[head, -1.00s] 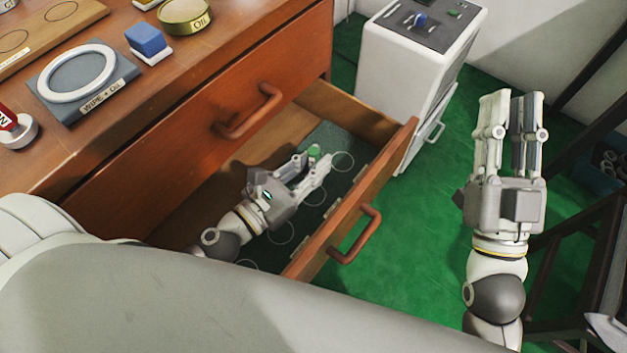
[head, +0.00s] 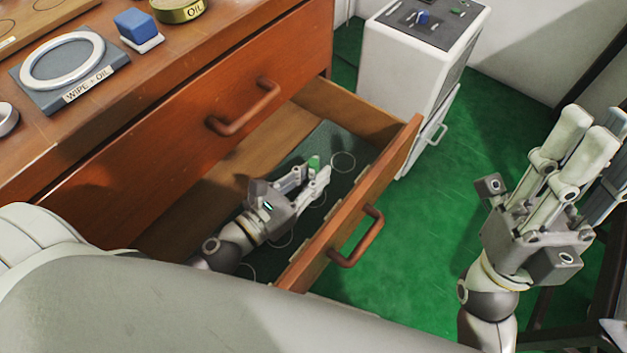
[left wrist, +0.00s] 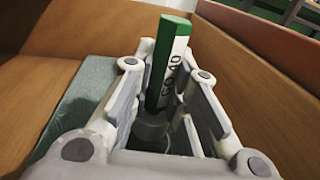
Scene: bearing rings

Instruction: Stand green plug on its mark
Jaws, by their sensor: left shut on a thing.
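The green plug (head: 314,163) is held between the fingers of my left gripper (head: 311,176) inside the open drawer. In the left wrist view the plug (left wrist: 160,70) is a green bar with a white lettered label, standing roughly upright between the fingers. The fingers hide its lower part, so I cannot tell if it touches the mat.
The drawer front (head: 350,205) with its handle closes off the right side. The wooden cabinet (head: 190,110) rises at the left, with a ring on a wipe-and-oil pad (head: 30,95), a blue block (head: 138,24) and an oil tin (head: 180,10). A white machine (head: 405,70) stands behind.

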